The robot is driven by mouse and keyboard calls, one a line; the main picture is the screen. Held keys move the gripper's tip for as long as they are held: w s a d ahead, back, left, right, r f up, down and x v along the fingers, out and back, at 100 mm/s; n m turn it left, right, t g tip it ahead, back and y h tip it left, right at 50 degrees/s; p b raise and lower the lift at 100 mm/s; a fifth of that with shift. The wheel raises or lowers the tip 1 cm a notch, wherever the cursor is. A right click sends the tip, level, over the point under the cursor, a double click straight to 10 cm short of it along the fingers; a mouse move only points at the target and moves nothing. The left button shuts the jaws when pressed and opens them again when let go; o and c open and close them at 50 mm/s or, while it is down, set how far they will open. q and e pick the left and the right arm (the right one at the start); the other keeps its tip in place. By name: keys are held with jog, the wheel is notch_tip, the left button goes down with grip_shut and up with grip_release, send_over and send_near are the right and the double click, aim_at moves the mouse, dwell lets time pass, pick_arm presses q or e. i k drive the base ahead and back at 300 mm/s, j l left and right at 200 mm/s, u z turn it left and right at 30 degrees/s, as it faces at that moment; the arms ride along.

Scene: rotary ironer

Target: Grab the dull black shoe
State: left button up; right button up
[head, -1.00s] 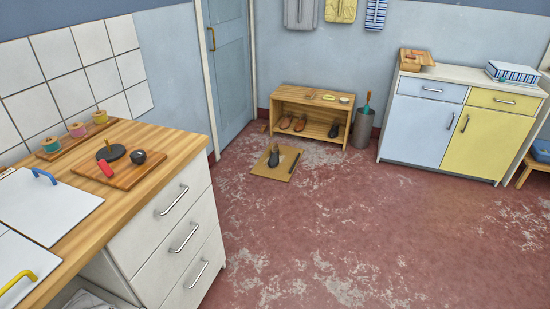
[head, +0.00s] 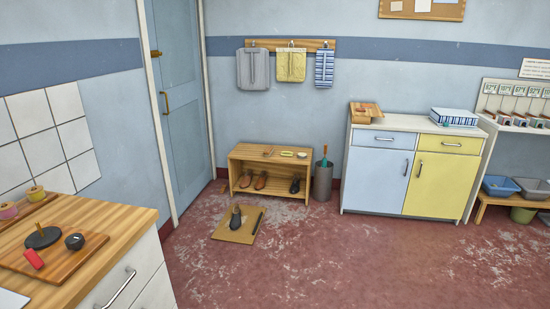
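A dark shoe (head: 236,217) stands on a tan mat (head: 244,236) on the floor in front of a low wooden shoe bench (head: 268,153). Another dark shoe (head: 294,186) is on the bench's lower shelf at the right. I cannot tell for sure from here which of the two is the dull black one. Brown shoes (head: 261,181) stand on the same shelf to the left. Neither of my grippers is in the head view.
A slim dark item (head: 258,223) lies on the mat's right side. A grey bin (head: 322,183) stands right of the bench, then a blue and yellow cabinet (head: 408,174). A wooden-topped counter (head: 110,217) fills the lower left. The red floor at centre right is clear.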

aim_at(235, 225)
jog(key=i, duration=2.25)
